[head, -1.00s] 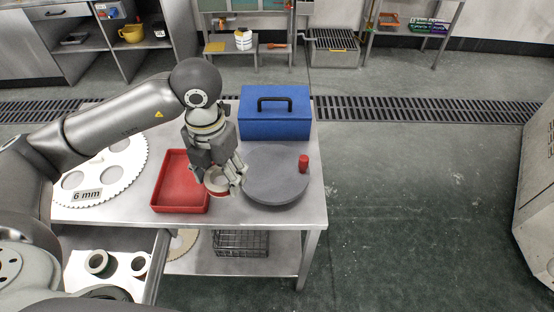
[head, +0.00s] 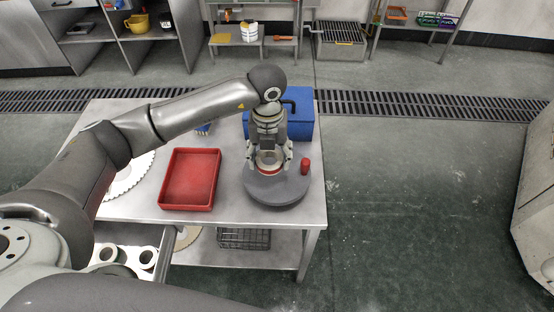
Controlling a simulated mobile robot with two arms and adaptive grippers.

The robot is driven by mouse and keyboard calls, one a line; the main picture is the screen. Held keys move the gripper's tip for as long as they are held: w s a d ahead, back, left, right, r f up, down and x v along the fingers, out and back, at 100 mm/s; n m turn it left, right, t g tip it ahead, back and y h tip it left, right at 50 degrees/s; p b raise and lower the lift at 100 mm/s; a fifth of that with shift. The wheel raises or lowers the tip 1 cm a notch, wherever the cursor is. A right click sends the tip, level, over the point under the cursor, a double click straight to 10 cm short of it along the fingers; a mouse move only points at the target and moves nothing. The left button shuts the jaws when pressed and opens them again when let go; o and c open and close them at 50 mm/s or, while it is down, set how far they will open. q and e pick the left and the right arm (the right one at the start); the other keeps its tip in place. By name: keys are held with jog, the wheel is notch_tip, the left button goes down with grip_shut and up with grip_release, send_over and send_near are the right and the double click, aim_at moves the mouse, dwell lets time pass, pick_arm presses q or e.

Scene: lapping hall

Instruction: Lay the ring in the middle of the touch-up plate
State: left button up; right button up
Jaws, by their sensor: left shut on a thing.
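The touch-up plate (head: 276,194) is a round dark grey disc near the right end of the metal table. My left gripper (head: 268,167) points down over it and is shut on the ring (head: 268,159), which is pale with a reddish band. The ring is between the fingers, over the middle to back part of the plate. I cannot tell whether it touches the plate. The gripper and ring hide part of the plate's back half. My right gripper is not in view.
A red knob (head: 305,166) stands at the plate's right edge. A blue toolbox (head: 302,123) is close behind the plate. A red tray (head: 190,180) lies to the left, with a toothed disc (head: 131,178) beyond it. Other rings (head: 147,256) sit in an open drawer at lower left.

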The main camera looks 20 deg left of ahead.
aim_at(277, 153)
pick_arm(q)
jog(key=shift+w+d+f+p, duration=0.15)
jog(key=shift+w+d+f, duration=0.2)
jog(key=shift+w+f, duration=0.3)
jog(key=shift+w+d+f+p, duration=0.15)
jog(key=shift+w+d+f, duration=0.25)
jog(key=shift+f, duration=0.4)
notch_tip(277, 153, down, 3)
jog(key=shift+r, duration=0.2)
jog(key=shift+a+f, duration=0.1)
jog(key=shift+f, duration=0.1)
jog(key=shift+f, duration=0.1)
jog(key=o, duration=1.2)
jog(key=shift+c, duration=0.2)
